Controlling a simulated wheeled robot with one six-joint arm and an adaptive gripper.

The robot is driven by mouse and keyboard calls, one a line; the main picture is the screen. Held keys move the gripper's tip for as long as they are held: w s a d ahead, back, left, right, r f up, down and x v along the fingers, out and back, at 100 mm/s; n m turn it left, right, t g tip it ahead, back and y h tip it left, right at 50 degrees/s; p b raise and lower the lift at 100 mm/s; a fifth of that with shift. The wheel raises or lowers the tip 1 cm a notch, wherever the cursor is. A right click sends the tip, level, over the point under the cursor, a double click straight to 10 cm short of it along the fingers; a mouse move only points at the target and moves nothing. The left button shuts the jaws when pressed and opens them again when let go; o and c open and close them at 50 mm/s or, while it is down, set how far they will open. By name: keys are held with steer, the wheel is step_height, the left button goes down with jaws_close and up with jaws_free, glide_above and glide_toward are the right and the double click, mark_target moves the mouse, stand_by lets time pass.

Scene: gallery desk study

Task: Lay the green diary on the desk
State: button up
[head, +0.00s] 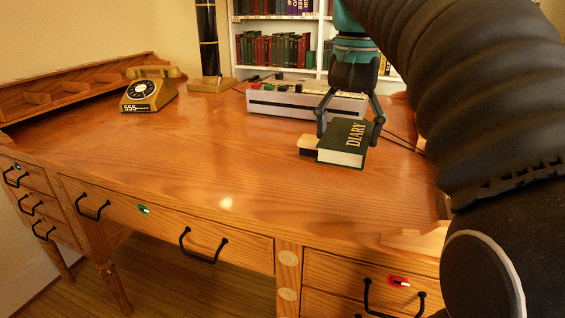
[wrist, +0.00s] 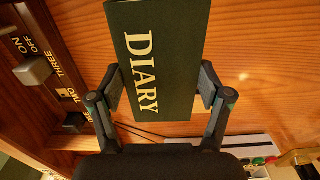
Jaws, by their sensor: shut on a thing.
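The green diary (head: 343,142) is a dark green book with pale page edges and DIARY in gold letters on its cover. It lies level, cover up, over the right part of the wooden desk (head: 180,150). My gripper (head: 350,127) is shut on it, with one finger at each side. In the wrist view the gripper (wrist: 160,88) grips the diary (wrist: 175,45) across its width, and its far end runs out of the frame. I cannot tell whether its underside touches the desktop.
A small wooden block (head: 308,143) shows just left of the diary. A white device with coloured buttons (head: 300,101) stands behind it. A tan telephone (head: 150,90) stands at the back left. Labelled switches (wrist: 38,70) show in the wrist view. The desk's left and middle are clear.

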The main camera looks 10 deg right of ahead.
glide_above(294, 181)
step_height(294, 181, down, 6)
steer(key=shift+f+b, duration=0.15)
steer(key=shift+b, duration=0.2)
steer(key=shift+f+b, duration=0.5)
steer(key=shift+f, duration=1.45)
steer(key=shift+f, duration=0.2)
steer(key=o, duration=1.2)
steer(key=shift+r, duration=0.1)
step_height(294, 181, up, 12)
steer(key=p, duration=0.3)
steer(key=shift+r, duration=0.1)
